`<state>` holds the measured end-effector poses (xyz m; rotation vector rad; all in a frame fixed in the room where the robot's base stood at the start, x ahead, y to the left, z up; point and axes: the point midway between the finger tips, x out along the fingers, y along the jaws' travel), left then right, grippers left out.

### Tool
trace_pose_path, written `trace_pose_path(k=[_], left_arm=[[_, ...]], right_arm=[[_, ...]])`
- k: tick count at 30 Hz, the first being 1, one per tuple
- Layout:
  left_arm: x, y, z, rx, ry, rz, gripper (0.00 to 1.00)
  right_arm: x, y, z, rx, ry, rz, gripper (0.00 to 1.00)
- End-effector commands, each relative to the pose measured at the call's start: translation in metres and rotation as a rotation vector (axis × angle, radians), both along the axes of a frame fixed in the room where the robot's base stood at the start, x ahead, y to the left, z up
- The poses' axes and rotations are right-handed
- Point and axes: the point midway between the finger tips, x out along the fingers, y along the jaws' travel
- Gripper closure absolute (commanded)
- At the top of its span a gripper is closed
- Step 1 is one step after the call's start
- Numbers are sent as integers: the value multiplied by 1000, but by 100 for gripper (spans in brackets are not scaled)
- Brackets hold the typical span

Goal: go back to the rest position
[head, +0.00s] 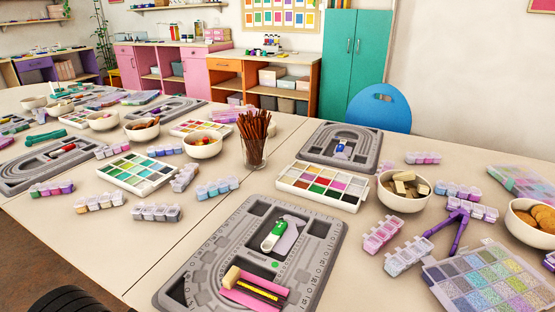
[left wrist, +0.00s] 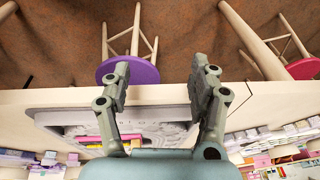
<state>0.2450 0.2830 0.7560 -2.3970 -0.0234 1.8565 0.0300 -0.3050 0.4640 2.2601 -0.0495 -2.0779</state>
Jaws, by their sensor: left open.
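My left gripper (left wrist: 158,78) shows in the left wrist view with its two grey fingers spread wide. It is open, with nothing held between the fingers. The grey bead board (left wrist: 60,118) lies beyond and partly behind the fingers, near the table edge. In the head view this near bead board (head: 335,240) lies flat on the table, and neither gripper's fingers show. A green and white tool (head: 273,236), a cream block (head: 231,277) and pink, yellow and dark strips (head: 252,293) lie in it. My right gripper is in neither view.
A cup of brown sticks (head: 255,150), a paint-like tray (head: 322,186), a bowl of pale blocks (head: 404,190) and a bead case (head: 490,282) surround the board. A purple stool (left wrist: 145,74) and a pink stool (left wrist: 304,69) stand by the table edge. Bare table lies left of the board.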

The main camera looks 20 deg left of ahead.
Motion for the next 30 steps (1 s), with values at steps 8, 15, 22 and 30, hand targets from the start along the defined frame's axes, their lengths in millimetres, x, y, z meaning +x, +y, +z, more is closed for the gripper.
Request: trace_pose_path(k=[8,15,22,30], left_arm=[[-41,14,-149,-3,72,19,39],[-136,22,-265,-9,135,36,39],[-204,23,-303,-12,165,43,39],[-215,23,-307,-13,169,45,39]], right_arm=[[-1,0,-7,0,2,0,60],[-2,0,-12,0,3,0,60],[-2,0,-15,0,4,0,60],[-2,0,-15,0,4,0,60]])
